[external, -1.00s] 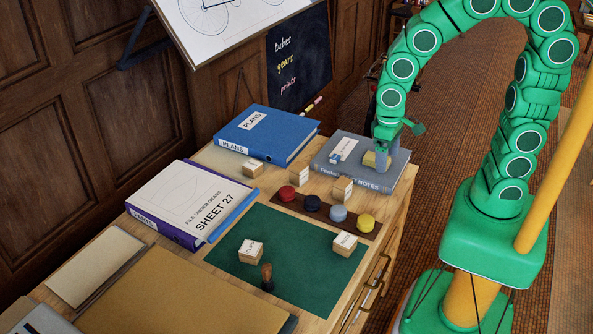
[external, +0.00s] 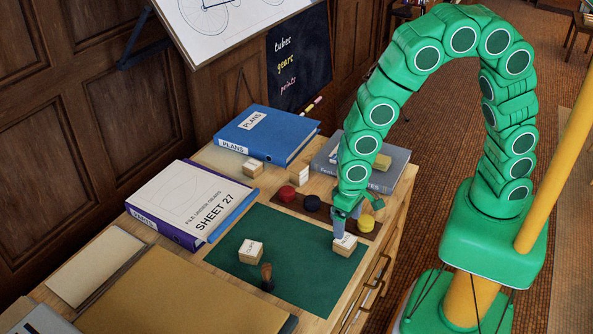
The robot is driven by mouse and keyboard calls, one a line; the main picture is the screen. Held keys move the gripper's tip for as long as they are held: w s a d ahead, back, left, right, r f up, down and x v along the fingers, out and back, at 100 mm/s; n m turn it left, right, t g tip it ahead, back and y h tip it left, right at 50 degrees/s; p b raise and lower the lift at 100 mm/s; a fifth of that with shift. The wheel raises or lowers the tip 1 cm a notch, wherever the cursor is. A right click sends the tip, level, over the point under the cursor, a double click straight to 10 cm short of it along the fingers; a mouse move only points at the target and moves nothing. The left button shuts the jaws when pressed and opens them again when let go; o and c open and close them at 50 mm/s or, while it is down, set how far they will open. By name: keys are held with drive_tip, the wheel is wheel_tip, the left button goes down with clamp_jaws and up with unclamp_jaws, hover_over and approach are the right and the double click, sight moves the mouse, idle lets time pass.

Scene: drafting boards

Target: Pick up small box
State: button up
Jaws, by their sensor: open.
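Several small wooden boxes with white labels stand on the desk. One small box (external: 344,245) is on the right part of the green mat, and another (external: 251,252) is on its left part. Two more stand behind the mat, one by the blue binder (external: 252,168) and one to its right (external: 299,176). A plain yellowish block (external: 381,162) lies on the grey book. My gripper (external: 343,230) is open, pointing down just above the right box on the mat. Whether its fingers touch or straddle that box cannot be told. My arm hides part of the grey book.
The green mat (external: 300,262) also holds a dark brown stamp-like object (external: 266,277). A brown strip behind it bears round pieces, including a red one (external: 287,194) and a yellow one (external: 366,223). A blue binder (external: 290,135), white-covered binder (external: 180,195) and grey book (external: 398,172) surround it.

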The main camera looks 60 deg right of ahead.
sight(342, 238)
drive_tip(key=shift+w+a+f, duration=0.15)
drive_tip(key=shift+f, duration=1.75)
drive_tip(key=shift+w+a+f, duration=0.1)
drive_tip(key=shift+w+f, duration=0.05)
drive_tip(key=shift+f, duration=1.7)
drive_tip(key=c, duration=1.1)
